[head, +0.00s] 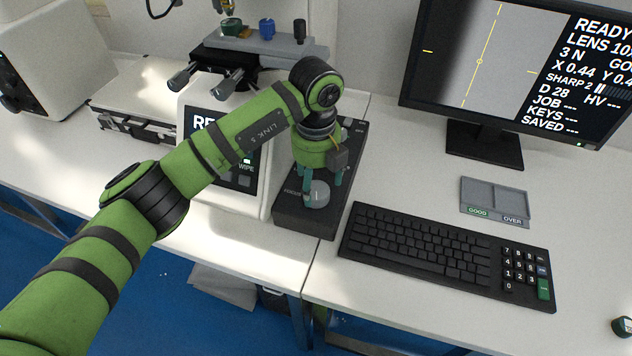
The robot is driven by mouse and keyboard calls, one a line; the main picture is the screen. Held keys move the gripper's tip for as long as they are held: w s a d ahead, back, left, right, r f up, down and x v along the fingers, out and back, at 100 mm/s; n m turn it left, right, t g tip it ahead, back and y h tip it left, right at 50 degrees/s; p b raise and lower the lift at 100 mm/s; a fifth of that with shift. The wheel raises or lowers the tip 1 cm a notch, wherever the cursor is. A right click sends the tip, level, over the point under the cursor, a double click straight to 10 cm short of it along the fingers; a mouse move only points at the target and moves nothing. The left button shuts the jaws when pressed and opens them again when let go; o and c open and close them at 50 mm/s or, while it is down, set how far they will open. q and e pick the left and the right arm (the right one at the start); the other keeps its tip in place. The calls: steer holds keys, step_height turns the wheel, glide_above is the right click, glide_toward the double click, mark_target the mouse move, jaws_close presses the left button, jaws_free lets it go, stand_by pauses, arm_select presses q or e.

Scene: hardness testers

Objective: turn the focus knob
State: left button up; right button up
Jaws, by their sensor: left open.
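The focus knob (319,195) is a pale grey round knob on a black control box (300,218), beside the label FOCUS. My left gripper (321,190) points down over it from above, with its teal fingers spread open around the knob. I cannot tell whether the fingers touch it. My left arm crosses the view from the lower left and hides part of the box and of the tester's screen. The monitor (520,65) reads SHARP 2 with a short bar beside it. My right gripper is not in view.
A black keyboard (440,255) lies right of the box. A grey two-part tray (495,200) marked GOOD and OVER lies behind it. The tester's stage (262,45) with small coloured pieces stands at the back.

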arm_select(q)
steer(key=shift+f, duration=1.2)
steer(key=c, duration=1.1)
steer(key=shift+r, duration=0.1)
steer(key=shift+w, duration=0.1)
steer(key=shift+r+m, duration=0.1)
steer(key=shift+m, duration=0.2)
